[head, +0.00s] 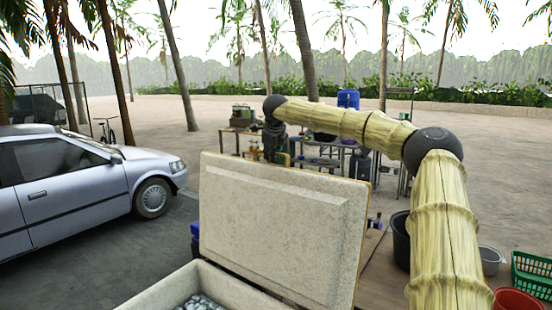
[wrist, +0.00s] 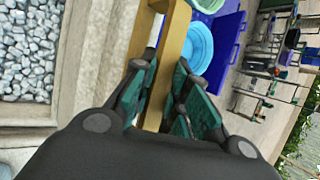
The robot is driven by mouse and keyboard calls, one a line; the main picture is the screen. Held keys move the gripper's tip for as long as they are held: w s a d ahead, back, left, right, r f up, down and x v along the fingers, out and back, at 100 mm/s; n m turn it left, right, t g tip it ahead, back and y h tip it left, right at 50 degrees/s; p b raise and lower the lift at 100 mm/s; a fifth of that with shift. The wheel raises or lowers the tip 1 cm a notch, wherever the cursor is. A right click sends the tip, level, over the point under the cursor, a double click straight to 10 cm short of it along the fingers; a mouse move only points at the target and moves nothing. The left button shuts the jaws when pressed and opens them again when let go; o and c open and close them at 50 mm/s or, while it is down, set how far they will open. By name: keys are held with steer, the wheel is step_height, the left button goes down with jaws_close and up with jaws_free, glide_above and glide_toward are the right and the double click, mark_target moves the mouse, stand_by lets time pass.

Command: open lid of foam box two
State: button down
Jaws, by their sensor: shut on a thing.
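The pale speckled lid (head: 285,235) of the foam box stands raised, nearly upright, with its recessed inner face toward the head camera. The open foam box (head: 190,288) is at the bottom of the head view, with grey-white lumps inside; the lumps also show at the left of the wrist view. My gripper (head: 281,153) is at the lid's top edge in the head view, its fingers partly hidden behind the lid. In the wrist view my gripper (wrist: 160,90) has its green-padded fingers on either side of a tan edge strip (wrist: 172,50) and is shut on it.
A silver car (head: 80,180) is parked at the left. A black tub (head: 401,240), a green basket (head: 533,272) and a red basin (head: 516,300) stand at the right. Paved ground beyond is open.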

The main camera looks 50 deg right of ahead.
steer(key=c, duration=1.4)
jaws_free()
steer(key=shift+s+a+r, duration=0.15)
steer(key=shift+o, duration=0.2)
steer(key=shift+a, duration=0.1)
steer(key=shift+a+r, duration=0.1)
steer(key=shift+s+a+r, duration=0.1)
steer(key=shift+a+r, duration=0.15)
steer(key=d+v, duration=0.1)
steer(key=v, duration=0.9)
steer(key=shift+s+r, duration=0.3)
